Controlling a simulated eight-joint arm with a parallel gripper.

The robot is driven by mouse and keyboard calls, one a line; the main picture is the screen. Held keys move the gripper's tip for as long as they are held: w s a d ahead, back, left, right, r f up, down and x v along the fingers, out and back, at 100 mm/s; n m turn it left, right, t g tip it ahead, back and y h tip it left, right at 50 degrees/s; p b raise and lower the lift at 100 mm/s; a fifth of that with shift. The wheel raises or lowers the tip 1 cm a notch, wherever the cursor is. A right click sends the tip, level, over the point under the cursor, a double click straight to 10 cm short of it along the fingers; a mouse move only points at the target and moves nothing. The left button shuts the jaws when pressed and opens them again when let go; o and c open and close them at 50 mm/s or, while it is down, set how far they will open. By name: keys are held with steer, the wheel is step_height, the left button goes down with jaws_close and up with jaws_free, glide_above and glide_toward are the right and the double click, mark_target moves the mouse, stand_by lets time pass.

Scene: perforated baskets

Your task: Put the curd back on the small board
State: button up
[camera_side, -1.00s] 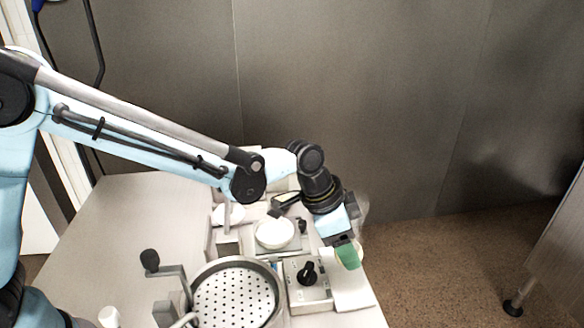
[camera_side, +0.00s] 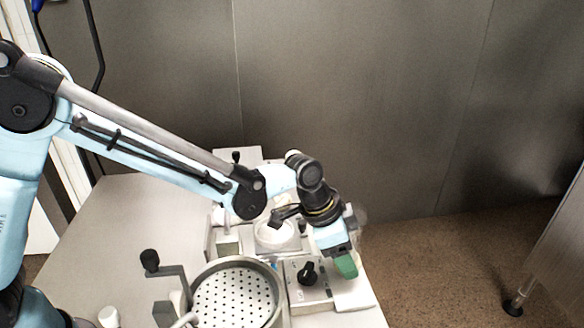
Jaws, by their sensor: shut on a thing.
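My gripper (camera_side: 346,265), with green fingers, points down at the right side of the table. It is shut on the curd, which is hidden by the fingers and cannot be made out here. The small board (camera_side: 353,302) looks like the pale flat slab at the table's right edge. My gripper is over or just behind its far part; I cannot tell the height or whether anything touches.
A round perforated basket (camera_side: 235,292) stands at the front, with a crank (camera_side: 150,262) to its left. A control box with a black knob (camera_side: 308,273) sits left of the board. A white bowl (camera_side: 275,235) is behind it. The left table is mostly clear.

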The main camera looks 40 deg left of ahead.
steer(key=shift+f, duration=0.55)
stand_by(0.5)
steer(key=o, duration=1.2)
steer(key=shift+o, duration=0.2)
steer(key=shift+r, duration=4)
